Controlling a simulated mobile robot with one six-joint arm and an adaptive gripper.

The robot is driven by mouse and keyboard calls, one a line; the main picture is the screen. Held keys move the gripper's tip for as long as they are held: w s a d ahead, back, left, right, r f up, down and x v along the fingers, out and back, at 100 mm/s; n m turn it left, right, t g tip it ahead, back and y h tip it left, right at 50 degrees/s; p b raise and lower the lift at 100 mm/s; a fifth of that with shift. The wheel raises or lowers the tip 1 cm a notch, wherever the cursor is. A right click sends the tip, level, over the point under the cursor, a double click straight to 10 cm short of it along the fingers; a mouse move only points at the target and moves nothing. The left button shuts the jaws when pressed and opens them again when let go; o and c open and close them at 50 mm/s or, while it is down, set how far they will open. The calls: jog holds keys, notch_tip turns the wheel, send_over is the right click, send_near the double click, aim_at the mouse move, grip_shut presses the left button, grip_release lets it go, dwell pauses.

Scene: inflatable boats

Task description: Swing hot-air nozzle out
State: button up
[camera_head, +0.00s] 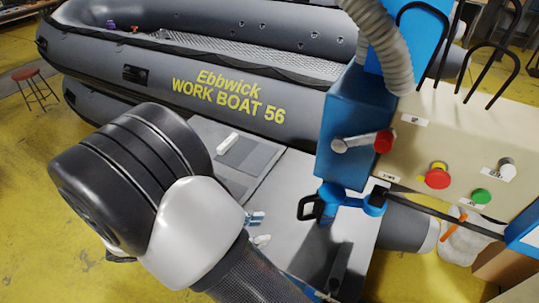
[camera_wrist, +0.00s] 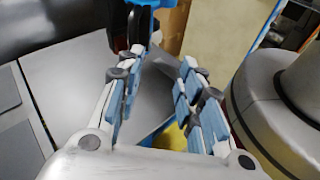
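A blue machine head (camera_head: 350,125) stands over the grey worktable (camera_head: 290,200). Under it is a small blue fitting (camera_head: 372,200) with a black loop handle (camera_head: 308,207); this looks like the nozzle part, but I cannot tell for certain. A lever with a red knob (camera_head: 383,141) sticks out of the head. My gripper (camera_head: 257,228) is left of and below the black handle, mostly hidden behind my wrist. In the wrist view my gripper (camera_wrist: 162,58) is open and empty, its fingers pointing toward a blue part (camera_wrist: 150,3) and a black handle (camera_wrist: 135,25) at the top.
A beige control panel (camera_head: 450,130) carries a red button (camera_head: 437,178) and a green button (camera_head: 481,196). A ribbed grey hose (camera_head: 380,40) drops to the head. The grey inflatable boat (camera_head: 250,80) lies behind the table. A red stool (camera_head: 30,80) stands far left on open yellow floor.

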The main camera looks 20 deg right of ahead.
aim_at(301, 205)
jog(key=w+a+f+n+t+h+p, duration=0.1)
jog(key=a+f+n+t+h, duration=0.1)
jog(key=a+n+t+h, duration=0.15)
jog(key=d, duration=0.5)
jog(key=w+d+b, duration=0.1)
jog(key=d, duration=0.5)
jog(key=w+d+b, duration=0.1)
jog(key=d, duration=0.5)
jog(key=shift+d, duration=0.25)
jog(key=shift+c, duration=0.4)
grip_shut()
